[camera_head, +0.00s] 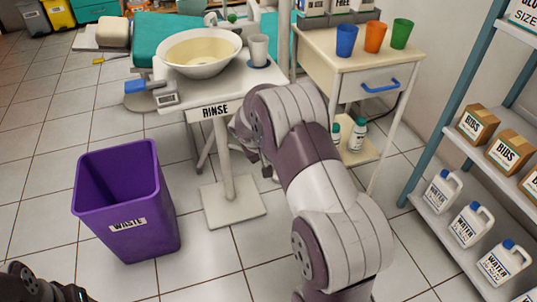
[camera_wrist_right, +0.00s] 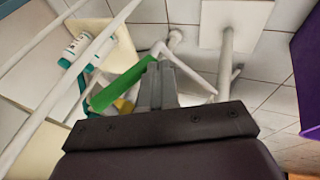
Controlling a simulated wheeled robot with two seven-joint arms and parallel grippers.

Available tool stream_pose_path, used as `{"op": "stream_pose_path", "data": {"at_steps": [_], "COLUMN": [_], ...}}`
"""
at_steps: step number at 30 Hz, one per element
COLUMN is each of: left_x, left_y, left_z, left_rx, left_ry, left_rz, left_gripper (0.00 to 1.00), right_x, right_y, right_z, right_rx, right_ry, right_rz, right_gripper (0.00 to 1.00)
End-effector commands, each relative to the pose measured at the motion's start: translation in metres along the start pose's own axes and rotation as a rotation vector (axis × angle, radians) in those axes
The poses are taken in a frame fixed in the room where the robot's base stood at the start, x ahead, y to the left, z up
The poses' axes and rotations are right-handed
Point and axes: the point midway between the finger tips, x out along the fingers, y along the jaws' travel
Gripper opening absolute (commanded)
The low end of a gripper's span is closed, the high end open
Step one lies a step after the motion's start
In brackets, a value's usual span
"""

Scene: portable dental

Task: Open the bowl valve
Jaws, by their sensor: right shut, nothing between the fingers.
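The rinse bowl (camera_head: 202,50) stands on a white stand with a RINSE sign (camera_head: 214,111). In the right wrist view a long green lever (camera_wrist_right: 119,84) lies just left of my right gripper (camera_wrist_right: 160,66), one end close to the fingertips. It looks like the valve handle. I cannot tell whether the fingers touch it. The right gripper is shut with nothing between its fingers. In the head view my right arm hides that gripper and the lever. Only a dark part of my left arm shows at the lower left; its fingers are out of frame.
A purple waste bin (camera_head: 130,205) stands left of the stand's base plate (camera_head: 233,203). A side cart (camera_head: 340,66) with coloured cups is at the right back. A shelf with water jugs (camera_head: 470,224) and boxes is at far right. Floor between bin and stand is clear.

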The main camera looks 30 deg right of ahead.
Motion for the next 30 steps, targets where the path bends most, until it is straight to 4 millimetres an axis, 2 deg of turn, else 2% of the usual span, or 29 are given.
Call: {"op": "stream_pose_path", "data": {"at_steps": [12, 30], "left_x": [0.015, 0.018], "left_y": [0.000, 0.000], "left_z": [0.002, 0.002], "left_rx": [0.000, 0.000], "left_ry": [0.000, 0.000], "left_rz": [0.000, 0.000], "left_gripper": [0.65, 0.65], "right_x": [0.021, 0.027], "right_y": [0.005, 0.009], "right_z": [0.007, 0.008], "right_rx": [0.000, 0.000], "right_ry": [-0.002, -0.001], "right_rz": [0.000, 0.000], "right_gripper": [0.00, 0.00]}}
